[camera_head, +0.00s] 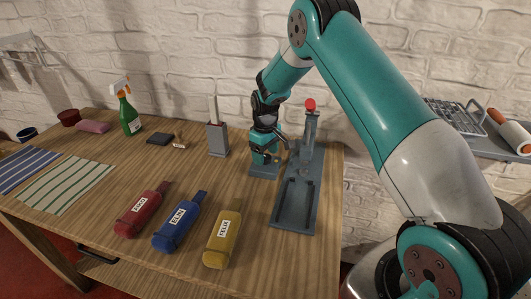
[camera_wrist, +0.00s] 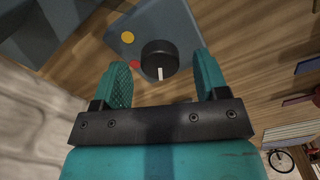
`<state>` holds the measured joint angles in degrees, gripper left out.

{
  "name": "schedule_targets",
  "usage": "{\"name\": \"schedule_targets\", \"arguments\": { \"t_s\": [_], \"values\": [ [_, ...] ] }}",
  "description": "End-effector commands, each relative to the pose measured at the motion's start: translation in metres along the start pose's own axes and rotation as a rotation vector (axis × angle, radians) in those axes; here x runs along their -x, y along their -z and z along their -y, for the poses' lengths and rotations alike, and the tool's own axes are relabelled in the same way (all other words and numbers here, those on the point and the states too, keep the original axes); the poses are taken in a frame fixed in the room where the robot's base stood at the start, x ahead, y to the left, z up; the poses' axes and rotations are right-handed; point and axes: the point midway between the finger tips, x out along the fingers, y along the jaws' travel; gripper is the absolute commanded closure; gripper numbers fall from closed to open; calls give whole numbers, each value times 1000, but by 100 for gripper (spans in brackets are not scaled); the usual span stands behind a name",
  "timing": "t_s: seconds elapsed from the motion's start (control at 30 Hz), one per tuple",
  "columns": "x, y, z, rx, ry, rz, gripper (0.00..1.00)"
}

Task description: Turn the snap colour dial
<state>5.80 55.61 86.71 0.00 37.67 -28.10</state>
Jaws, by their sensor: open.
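The colour dial's round black knob (camera_wrist: 160,52) has a white pointer mark facing down in the wrist view, toward my gripper. It sits on a blue-grey plate (camera_wrist: 170,22) with a yellow dot (camera_wrist: 127,38) and a red dot (camera_wrist: 134,64) at its left; other dots may be hidden. My gripper (camera_wrist: 162,68) is open, one teal finger on each side of the knob, with gaps showing. In the head view my gripper (camera_head: 265,148) is low over the grey dial base (camera_head: 263,171), hiding the knob.
A grey fixture (camera_head: 296,217) with a red-topped lever (camera_head: 310,104) stands close on the right. A grey holder (camera_head: 217,140) stands at the left. Red (camera_head: 141,211), blue (camera_head: 178,223) and yellow (camera_head: 222,240) labelled bottles lie in front. The brick wall is behind.

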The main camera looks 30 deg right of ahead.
Motion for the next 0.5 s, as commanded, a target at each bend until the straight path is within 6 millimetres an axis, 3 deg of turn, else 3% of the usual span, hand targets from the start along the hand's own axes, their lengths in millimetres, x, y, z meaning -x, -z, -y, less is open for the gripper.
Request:
{"name": "schedule_targets", "arguments": {
  "t_s": [0.4,0.5],
  "values": [
    [-10,0,0,0,0,0,33],
    [-10,0,0,0,0,0,53]
  ]
}}
